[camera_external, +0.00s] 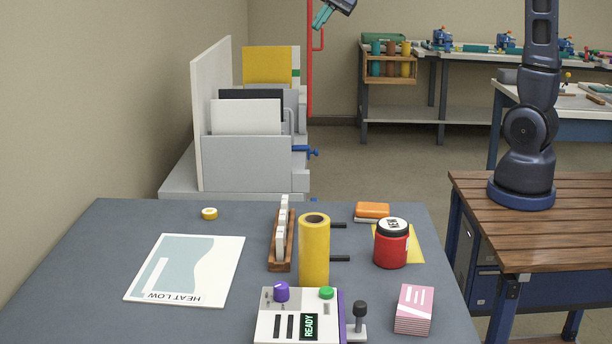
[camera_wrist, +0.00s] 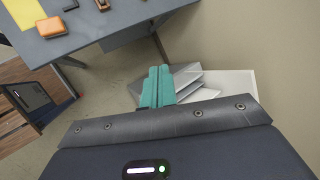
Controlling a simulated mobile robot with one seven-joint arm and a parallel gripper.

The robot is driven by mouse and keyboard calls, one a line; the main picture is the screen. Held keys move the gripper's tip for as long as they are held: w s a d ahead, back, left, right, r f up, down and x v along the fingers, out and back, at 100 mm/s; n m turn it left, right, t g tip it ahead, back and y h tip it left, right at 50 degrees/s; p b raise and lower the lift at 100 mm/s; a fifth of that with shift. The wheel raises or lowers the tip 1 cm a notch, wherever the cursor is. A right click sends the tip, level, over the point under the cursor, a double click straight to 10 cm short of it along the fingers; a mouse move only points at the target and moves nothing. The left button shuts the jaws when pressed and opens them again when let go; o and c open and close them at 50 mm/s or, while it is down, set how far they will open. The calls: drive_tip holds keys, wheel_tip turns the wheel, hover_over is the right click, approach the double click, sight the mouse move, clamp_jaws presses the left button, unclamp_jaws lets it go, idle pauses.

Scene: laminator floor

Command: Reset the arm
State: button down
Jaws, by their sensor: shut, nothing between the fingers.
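My arm rises from its dark base on the wooden bench at the right of the external view. My gripper (camera_external: 322,18) shows at the top edge there, high above the floor behind the grey table, with teal fingers pointing down and left. In the wrist view my gripper (camera_wrist: 159,72) shows its two teal fingers side by side and closed, with nothing between them. The part of my arm between the upper links and the gripper is out of the external view. The gripper touches nothing that I can see.
The grey table (camera_external: 90,250) holds a yellow roll (camera_external: 314,255), a red jar (camera_external: 391,245), a control box (camera_external: 270,325), a pink card stack (camera_external: 414,310) and a HEAT LOW sheet (camera_external: 190,270). A grey sorter with panels (camera_external: 260,165) and a red post (camera_external: 311,70) stand behind.

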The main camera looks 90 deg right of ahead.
drive_tip(key=s+a+n+g, duration=0.1)
drive_tip(key=s+a+n, duration=0.4)
drive_tip(key=s+a, duration=0.3)
drive_tip(key=s+a+f+n+h, duration=0.1)
drive_tip(key=s+a+f+n, duration=0.2)
drive_tip(key=s+n, duration=0.4)
drive_tip(key=s+a+f+n+g+h, duration=0.1)
drive_tip(key=s+n, duration=0.6)
drive_tip(key=s, duration=1.1)
wheel_tip(320, 180, down, 3)
drive_tip(key=a+h, duration=0.1)
drive_tip(key=a, duration=0.1)
drive_tip(key=shift+a+r+n+h, duration=0.2)
drive_tip(key=shift+a+n+h, duration=0.1)
